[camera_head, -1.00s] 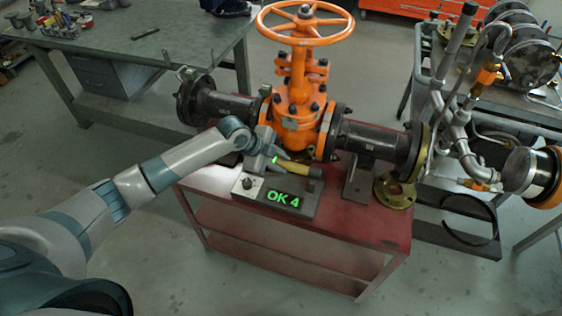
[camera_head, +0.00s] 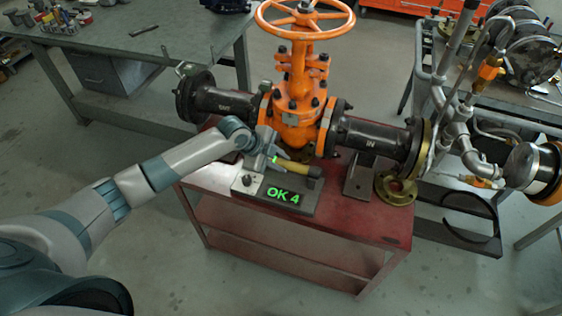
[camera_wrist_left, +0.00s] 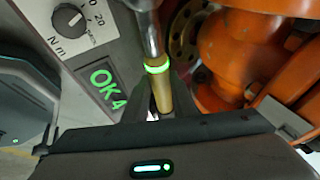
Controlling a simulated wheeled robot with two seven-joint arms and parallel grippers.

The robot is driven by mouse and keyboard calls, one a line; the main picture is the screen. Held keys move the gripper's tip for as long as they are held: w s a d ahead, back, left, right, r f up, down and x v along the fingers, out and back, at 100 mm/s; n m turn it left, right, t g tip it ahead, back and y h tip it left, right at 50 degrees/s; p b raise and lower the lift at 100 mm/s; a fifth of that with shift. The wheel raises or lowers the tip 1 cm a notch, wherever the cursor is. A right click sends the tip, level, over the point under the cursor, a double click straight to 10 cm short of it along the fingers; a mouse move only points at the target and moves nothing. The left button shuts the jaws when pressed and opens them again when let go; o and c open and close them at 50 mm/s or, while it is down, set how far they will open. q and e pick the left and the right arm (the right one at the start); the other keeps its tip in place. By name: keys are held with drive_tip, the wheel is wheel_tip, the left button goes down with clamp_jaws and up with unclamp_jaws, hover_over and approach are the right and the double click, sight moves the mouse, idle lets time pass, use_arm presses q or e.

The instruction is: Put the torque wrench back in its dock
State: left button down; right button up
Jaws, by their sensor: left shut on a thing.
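The torque wrench (camera_head: 298,168) has a yellow handle with a dark end and lies along the back of its dock. In the left wrist view the wrench (camera_wrist_left: 163,92) shows a metal shaft, a lit green ring and the yellow handle. My left gripper (camera_head: 277,160) is shut on the handle, and its fingers (camera_wrist_left: 155,105) lie either side of it. The dock (camera_head: 250,183) is a grey box with a dial and a green "OK 4" readout; it also shows in the left wrist view (camera_wrist_left: 85,50). I cannot tell whether the wrench rests in the dock. My right gripper is out of view.
The orange gate valve (camera_head: 298,115) with dark flanged pipes stands just behind the dock on the red cart (camera_head: 350,232). A brass flange (camera_head: 396,190) lies at the cart's right. A grey workbench (camera_head: 150,48) is at the back left.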

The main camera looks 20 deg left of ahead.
use_arm(q)
drive_tip(key=shift+w+r, duration=0.1)
drive_tip(key=shift+r, duration=0.05)
drive_tip(key=c, duration=1.4)
unclamp_jaws()
drive_tip(key=shift+f, duration=0.2)
drive_tip(key=shift+s+a+r, duration=0.25)
drive_tip(key=shift+s+r, duration=0.05)
drive_tip(key=shift+r, duration=0.15)
drive_tip(key=shift+b+v, duration=1.25)
drive_tip(key=shift+v, duration=7)
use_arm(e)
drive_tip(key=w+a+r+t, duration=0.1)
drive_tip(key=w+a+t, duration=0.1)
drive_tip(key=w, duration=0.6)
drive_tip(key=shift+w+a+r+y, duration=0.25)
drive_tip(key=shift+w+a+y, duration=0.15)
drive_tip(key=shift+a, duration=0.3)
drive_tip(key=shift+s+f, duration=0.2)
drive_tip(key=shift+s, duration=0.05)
use_arm(q)
drive_tip(key=shift+d, duration=0.1)
